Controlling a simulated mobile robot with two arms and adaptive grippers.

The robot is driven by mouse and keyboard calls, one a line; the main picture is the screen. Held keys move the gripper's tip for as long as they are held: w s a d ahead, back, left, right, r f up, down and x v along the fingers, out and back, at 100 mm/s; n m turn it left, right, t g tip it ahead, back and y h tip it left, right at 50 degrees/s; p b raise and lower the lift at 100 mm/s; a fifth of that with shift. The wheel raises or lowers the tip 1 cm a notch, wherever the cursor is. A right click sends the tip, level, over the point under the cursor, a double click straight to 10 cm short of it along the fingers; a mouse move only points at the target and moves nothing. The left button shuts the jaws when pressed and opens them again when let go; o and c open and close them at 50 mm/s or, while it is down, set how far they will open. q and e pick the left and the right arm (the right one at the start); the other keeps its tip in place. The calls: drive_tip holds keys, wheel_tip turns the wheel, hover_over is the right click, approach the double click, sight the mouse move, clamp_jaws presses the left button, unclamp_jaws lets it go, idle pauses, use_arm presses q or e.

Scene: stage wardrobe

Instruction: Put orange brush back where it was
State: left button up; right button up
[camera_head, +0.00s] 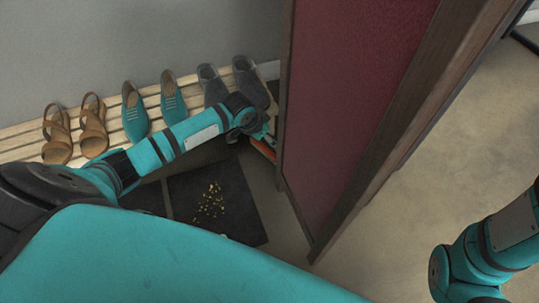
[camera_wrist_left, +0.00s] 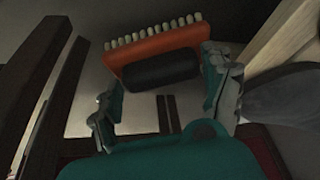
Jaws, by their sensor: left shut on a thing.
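The orange brush (camera_wrist_left: 150,43) has an orange body, a row of pale bristles along its far edge and a dark grip. My left gripper (camera_wrist_left: 162,88) is shut on it, with one finger at each side of the dark grip. In the head view my left gripper (camera_head: 263,136) reaches in front of the shoe rack, close beside the red panel. Only an orange sliver of the brush (camera_head: 263,150) shows there, under the gripper. In the head view only part of my right arm shows at the lower right; its gripper is out of frame.
A slatted wooden rack (camera_head: 18,140) along the wall holds brown sandals (camera_head: 93,125), teal shoes (camera_head: 134,112) and dark grey shoes (camera_head: 250,83). A dark mat (camera_head: 235,205) with yellowish bits lies below. The tall red panel (camera_head: 350,90) with a wooden frame stands right of my gripper. Open floor lies beyond it.

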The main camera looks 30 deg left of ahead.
sight(264, 147)
use_arm(q)
wheel_tip(264, 147, down, 7)
drive_tip(key=b, duration=0.4)
drive_tip(key=shift+r, duration=0.35)
drive_tip(key=shift+f, duration=0.1)
drive_tip(key=o, duration=1.2)
